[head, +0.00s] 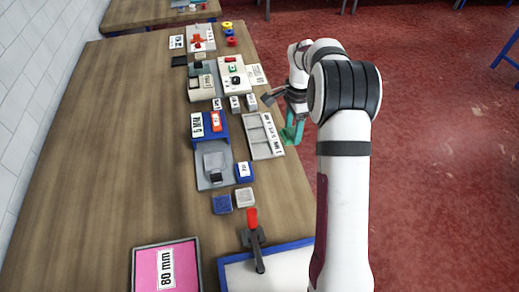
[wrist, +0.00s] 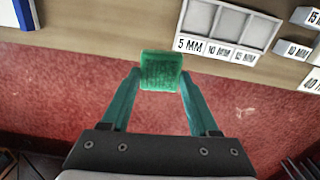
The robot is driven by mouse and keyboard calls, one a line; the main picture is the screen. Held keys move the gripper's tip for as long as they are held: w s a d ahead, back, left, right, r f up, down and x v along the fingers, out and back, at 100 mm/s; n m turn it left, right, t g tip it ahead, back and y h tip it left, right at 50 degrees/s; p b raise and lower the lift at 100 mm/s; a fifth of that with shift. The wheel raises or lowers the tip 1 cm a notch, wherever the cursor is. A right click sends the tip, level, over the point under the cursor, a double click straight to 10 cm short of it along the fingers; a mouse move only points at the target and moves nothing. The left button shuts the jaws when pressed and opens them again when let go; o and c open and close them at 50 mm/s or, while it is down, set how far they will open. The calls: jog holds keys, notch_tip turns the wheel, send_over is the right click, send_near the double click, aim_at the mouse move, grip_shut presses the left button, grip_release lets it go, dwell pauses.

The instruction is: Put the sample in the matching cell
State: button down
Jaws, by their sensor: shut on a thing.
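My gripper (wrist: 160,82) has teal fingers and is shut on a green, textured square sample (wrist: 160,71). It holds the sample beyond the table's right edge, over the red floor. In the head view my gripper (head: 292,132) is just right of the grey tray, and the sample is hard to tell from the teal fingers. The tray (wrist: 225,18) has three cells in a row, which look empty, labelled 5 MM, 10 MM and 15 MM. It also shows in the head view (head: 251,134). The sample is apart from the tray.
Small labelled blocks (wrist: 293,50) stand beside the tray. A blue holder (head: 223,127), a blue pile square (head: 222,204), a grey one (head: 244,198) and a red-handled clamp (head: 253,233) are on the table. A pink 80 mm panel (head: 145,270) lies in front. The table's left side is clear.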

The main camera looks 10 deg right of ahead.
jog(key=d, duration=0.2)
jog(key=m, duration=0.1)
send_over(264, 149)
jog(key=f, duration=0.7)
jog(key=shift+s+d, duration=0.15)
jog(key=shift+s, duration=0.1)
jog(key=shift+w+a+f, duration=0.15)
jog(key=shift+a+f, duration=0.05)
jog(key=shift+f, duration=1.9)
jog(key=shift+f, duration=0.1)
